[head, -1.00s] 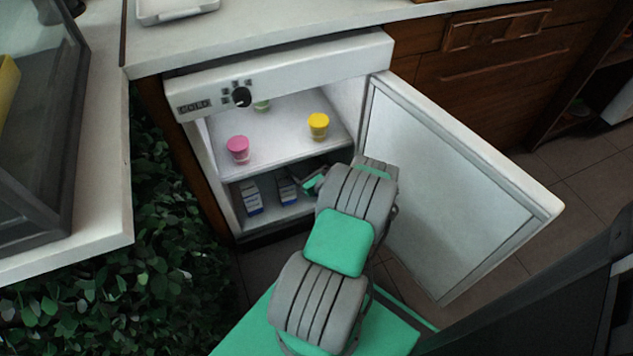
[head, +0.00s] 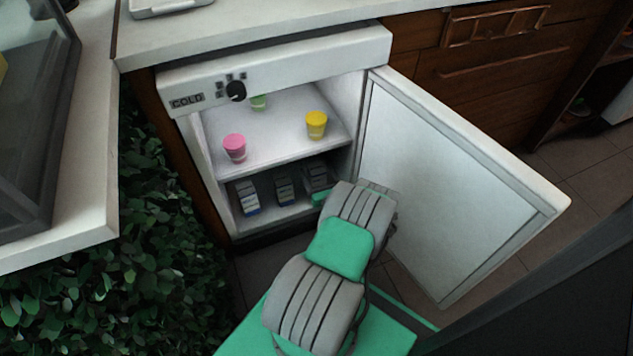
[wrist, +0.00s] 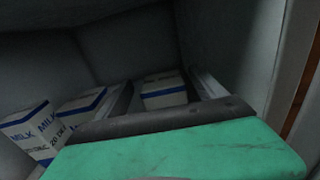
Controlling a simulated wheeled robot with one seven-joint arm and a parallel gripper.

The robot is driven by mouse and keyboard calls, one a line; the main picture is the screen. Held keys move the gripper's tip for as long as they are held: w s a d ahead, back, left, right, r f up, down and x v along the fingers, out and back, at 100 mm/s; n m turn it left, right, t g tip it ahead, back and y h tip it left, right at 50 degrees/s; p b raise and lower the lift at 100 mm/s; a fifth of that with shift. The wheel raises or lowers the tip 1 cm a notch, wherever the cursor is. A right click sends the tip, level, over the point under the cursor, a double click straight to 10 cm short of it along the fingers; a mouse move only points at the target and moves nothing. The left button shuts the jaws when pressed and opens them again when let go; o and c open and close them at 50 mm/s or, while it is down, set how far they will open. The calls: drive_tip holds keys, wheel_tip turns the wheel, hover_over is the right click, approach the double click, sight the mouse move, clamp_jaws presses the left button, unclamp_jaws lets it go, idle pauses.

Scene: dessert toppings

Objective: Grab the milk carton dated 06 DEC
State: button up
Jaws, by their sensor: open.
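Three white and blue milk cartons stand on the lower shelf of the open fridge: a left carton (head: 246,197), a middle carton (head: 284,190) and a right carton (head: 319,176). In the wrist view, the left carton (wrist: 27,122) and middle carton (wrist: 80,106) are at the left, with small DEC dates around them, one seeming to read 20 DEC. The right carton (wrist: 163,90) shows beyond my gripper (wrist: 160,78), between its two open fingers. No date on it is legible. In the head view, my arm hides most of the gripper (head: 321,197) near the right carton.
The upper shelf (head: 275,145) above the cartons holds a pink cup (head: 234,147), a yellow cup (head: 316,125) and a green cup (head: 259,102). The open fridge door (head: 455,190) stands right of my arm. Leafy plants (head: 150,260) fill the left.

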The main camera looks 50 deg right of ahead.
sight(314, 163)
drive_tip(key=b+x, duration=0.2)
drive_tip(key=x, duration=0.2)
drive_tip(key=shift+f, duration=0.1)
drive_tip(key=shift+w+d, duration=0.2)
drive_tip(key=shift+d, duration=0.05)
drive_tip(key=shift+c, duration=0.4)
clamp_jaws()
